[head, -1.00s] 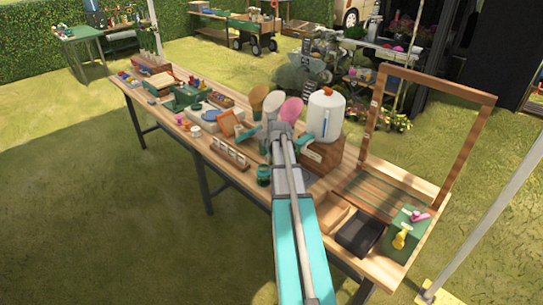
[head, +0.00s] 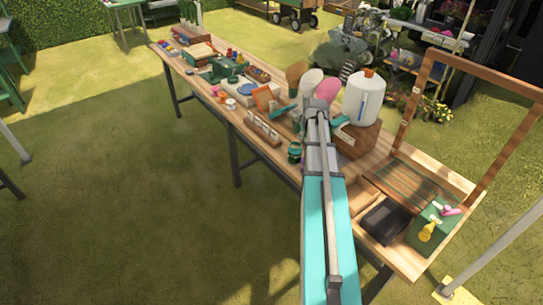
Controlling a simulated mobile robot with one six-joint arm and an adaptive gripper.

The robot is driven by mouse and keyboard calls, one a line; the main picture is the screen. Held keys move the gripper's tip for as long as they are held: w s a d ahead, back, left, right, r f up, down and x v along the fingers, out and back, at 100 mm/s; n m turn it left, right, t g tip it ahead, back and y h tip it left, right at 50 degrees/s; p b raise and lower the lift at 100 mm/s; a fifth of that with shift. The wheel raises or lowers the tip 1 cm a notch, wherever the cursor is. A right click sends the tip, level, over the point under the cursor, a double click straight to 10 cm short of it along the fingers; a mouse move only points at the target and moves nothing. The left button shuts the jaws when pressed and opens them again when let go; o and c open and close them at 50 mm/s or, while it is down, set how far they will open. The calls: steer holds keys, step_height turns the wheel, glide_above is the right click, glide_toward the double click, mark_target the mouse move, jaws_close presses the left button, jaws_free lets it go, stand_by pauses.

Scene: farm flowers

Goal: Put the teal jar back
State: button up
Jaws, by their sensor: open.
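A small teal jar (head: 294,153) with a dark lid stands on the long wooden table (head: 268,168), just left of my arm, near the table's front edge. My gripper (head: 314,114) is over the middle of the table, farther back than the jar. Its teal fingers are spread to either side, open, and I see nothing held between them. My arm hides part of the table beneath it.
A white jug with an orange cap (head: 362,98) stands on a wooden block (head: 362,138) right of my gripper. Pink, cream and brown rounded paddles stand behind it. A slotted wooden rack (head: 263,129) is left of the jar. A black tray (head: 386,222) and green box (head: 432,228) sit at right.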

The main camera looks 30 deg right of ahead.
steer(key=s+a+f+g+y, duration=0.1)
steer(key=s+a+g+y, duration=0.15)
steer(key=a, duration=2.35)
steer(key=s+a+g, duration=0.1)
steer(key=s+a, duration=0.4)
steer(key=a, duration=0.4)
steer(key=s+a+g, duration=0.1)
steer(key=s+a, duration=0.4)
steer(key=a, duration=0.3)
steer(key=shift+a+f+h, duration=0.35)
steer(key=shift+a+f, duration=0.05)
